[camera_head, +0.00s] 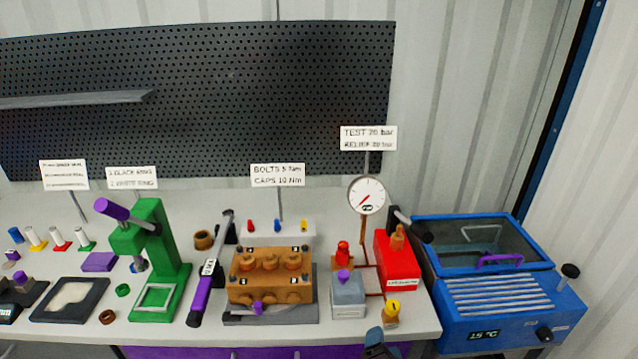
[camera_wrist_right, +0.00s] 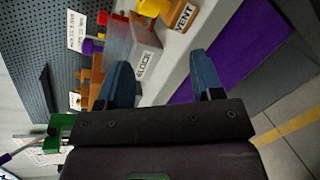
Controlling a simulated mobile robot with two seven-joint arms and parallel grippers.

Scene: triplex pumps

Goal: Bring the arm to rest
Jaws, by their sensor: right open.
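My right gripper (camera_head: 380,345) shows only as a blue fingertip at the bottom edge of the head view, in front of the bench. In the right wrist view my right gripper (camera_wrist_right: 164,72) has its two blue fingers spread apart with nothing between them. The bench front edge and the grey block (camera_wrist_right: 144,45) lie beyond the fingertips. Most of the right arm is outside the head view. My left gripper is in neither view.
On the bench (camera_head: 210,335) stand a brown pump block (camera_head: 270,290), a green press (camera_head: 160,260), a purple-handled torque wrench (camera_head: 205,288), a gauge (camera_head: 366,196), a red box (camera_head: 397,262) and a yellow-topped vent part (camera_head: 391,314) near the fingertip. A blue heater (camera_head: 500,300) stands at right.

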